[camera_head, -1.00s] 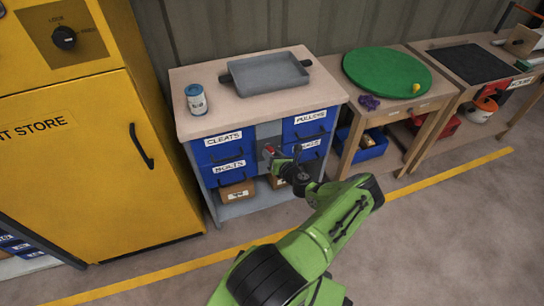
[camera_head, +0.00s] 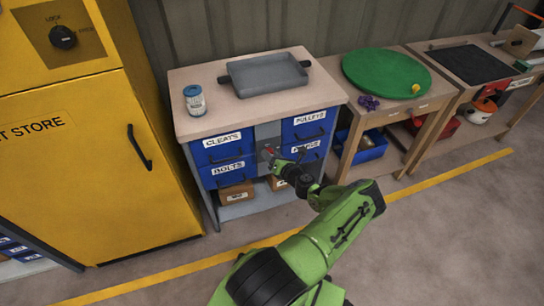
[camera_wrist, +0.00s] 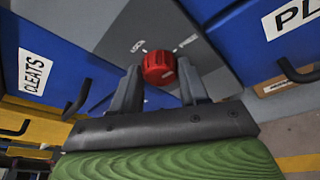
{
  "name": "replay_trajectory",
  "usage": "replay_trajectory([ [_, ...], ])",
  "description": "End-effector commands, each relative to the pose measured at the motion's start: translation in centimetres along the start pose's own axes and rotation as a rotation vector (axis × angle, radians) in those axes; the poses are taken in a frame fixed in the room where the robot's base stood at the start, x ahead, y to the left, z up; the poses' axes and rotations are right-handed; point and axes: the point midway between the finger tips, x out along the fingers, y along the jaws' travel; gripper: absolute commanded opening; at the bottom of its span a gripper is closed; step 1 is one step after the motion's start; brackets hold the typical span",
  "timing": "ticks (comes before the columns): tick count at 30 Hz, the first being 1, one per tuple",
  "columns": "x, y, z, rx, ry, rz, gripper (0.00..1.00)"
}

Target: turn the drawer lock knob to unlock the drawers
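The red lock knob (camera_wrist: 158,67) sits on a grey panel (camera_wrist: 140,30) between the blue drawers. The panel has a worn mark that looks like LOCK on the left and FREE on the right; I cannot tell which one the knob points to. My gripper (camera_wrist: 159,72) is at the knob, one finger on each side, with narrow gaps visible, so it looks open around it. In the head view my gripper (camera_head: 271,157) reaches the panel and mostly hides the knob. Blue drawers labelled CLEATS (camera_head: 222,140), BOLTS (camera_head: 228,170) and PULLEYS (camera_head: 310,120) are shut.
A grey tray (camera_head: 264,74) and a blue-white can (camera_head: 194,100) stand on the bench top (camera_head: 215,125). Cardboard boxes (camera_head: 236,191) sit on the shelf below. A yellow cabinet (camera_head: 70,180) stands at left, a table with a green disc (camera_head: 386,73) at right. The floor in front is open.

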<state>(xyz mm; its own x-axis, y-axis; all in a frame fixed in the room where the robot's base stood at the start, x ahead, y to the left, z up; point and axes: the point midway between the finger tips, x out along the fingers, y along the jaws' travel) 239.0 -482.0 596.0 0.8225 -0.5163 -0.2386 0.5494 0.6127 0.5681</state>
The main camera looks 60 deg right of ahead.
Motion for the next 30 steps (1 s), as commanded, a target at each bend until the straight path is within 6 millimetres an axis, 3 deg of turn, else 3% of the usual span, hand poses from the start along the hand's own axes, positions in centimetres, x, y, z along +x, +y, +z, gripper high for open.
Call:
replay_trajectory([
  [4,0.0,0.0,0.0,-0.001,0.0,0.0,0.64],
  [14,-0.8,0.0,0.1,0.0,0.0,-0.001,0.64],
  [27,-12.5,0.1,0.3,0.002,-0.001,-0.004,0.64],
  [30,-14.4,0.1,0.2,0.0,0.0,-0.003,0.64],
])
